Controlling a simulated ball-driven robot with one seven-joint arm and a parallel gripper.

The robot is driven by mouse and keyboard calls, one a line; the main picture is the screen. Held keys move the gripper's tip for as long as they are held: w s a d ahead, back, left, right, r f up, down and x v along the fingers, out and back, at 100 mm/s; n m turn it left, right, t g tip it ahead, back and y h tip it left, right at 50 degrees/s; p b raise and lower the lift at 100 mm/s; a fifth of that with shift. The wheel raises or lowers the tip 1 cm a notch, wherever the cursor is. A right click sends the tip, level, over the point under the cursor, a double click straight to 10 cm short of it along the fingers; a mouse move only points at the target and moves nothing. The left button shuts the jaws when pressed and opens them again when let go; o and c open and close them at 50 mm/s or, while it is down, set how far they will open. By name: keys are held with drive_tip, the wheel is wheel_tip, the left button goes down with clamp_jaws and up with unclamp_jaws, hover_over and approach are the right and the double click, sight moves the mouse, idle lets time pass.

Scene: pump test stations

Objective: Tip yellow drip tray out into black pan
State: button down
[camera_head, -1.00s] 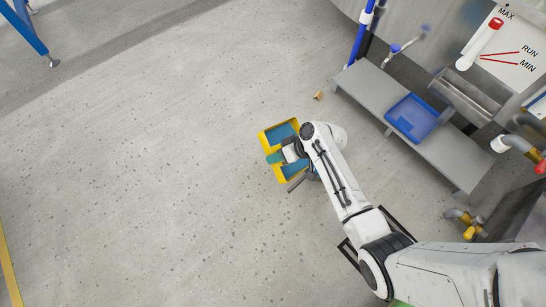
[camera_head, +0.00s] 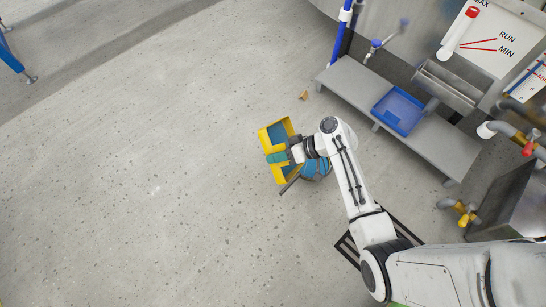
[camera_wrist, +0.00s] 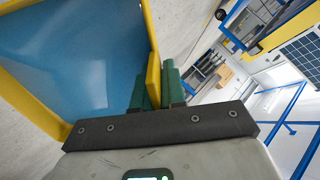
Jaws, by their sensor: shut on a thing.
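The yellow drip tray (camera_head: 291,124) has blue inside, whether liquid or a blue floor I cannot tell. My gripper (camera_head: 277,157) has green fingers, shut on the tray's wall. In the wrist view the fingers (camera_wrist: 158,88) stand either side of the yellow wall (camera_wrist: 153,45), with the blue interior to the left. The tray appears tilted in that view; its height above the floor is unclear. A round thing with a blue surface (camera_head: 316,168) shows beside the tray, partly hidden by my arm. I cannot tell whether it is the black pan.
A grey bench (camera_head: 354,92) at the upper right bears a blue tray (camera_head: 398,109). A small orange-brown piece (camera_head: 304,95) lies on the floor. Pipes with yellow fittings (camera_head: 465,214) are at the right. A dark slatted grate (camera_head: 345,246) lies near my arm. The floor to the left is clear.

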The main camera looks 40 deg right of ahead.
drive_tip(key=shift+s+d+r+t+y+b, duration=1.2)
drive_tip(key=shift+s+d+t+y, duration=0.1)
drive_tip(key=shift+s+d, duration=0.85)
drive_tip(key=shift+g+h, duration=0.9)
drive_tip(key=p+x, duration=0.1)
drive_tip(key=x, duration=0.1)
drive_tip(key=p+x, duration=0.1)
drive_tip(key=x, duration=0.1)
drive_tip(key=shift+w+a+r+p, duration=0.3)
drive_tip(key=shift+p, duration=0.1)
drive_tip(key=shift+w+a+f+g+h+p, duration=0.55)
drive_tip(key=shift+w+a+f, duration=0.15)
drive_tip(key=shift+w+a, duration=0.15)
drive_tip(key=shift+w+a+f+g+h+p, duration=0.55)
drive_tip(key=shift+w+a+f, duration=0.1)
drive_tip(key=shift+w+a, duration=0.2)
drive_tip(key=w+a+f+g+h+b, duration=0.2)
drive_tip(key=f+g+h+b, duration=0.1)
drive_tip(key=f, duration=0.4)
drive_tip(key=w+a+f+g+h+b, duration=0.2)
drive_tip(key=f+g+h+b, duration=0.1)
drive_tip(key=f+b, duration=0.3)
drive_tip(key=shift+w+a+f+g+h, duration=0.3)
drive_tip(key=shift+f+h, duration=0.2)
drive_tip(key=shift+f, duration=0.1)
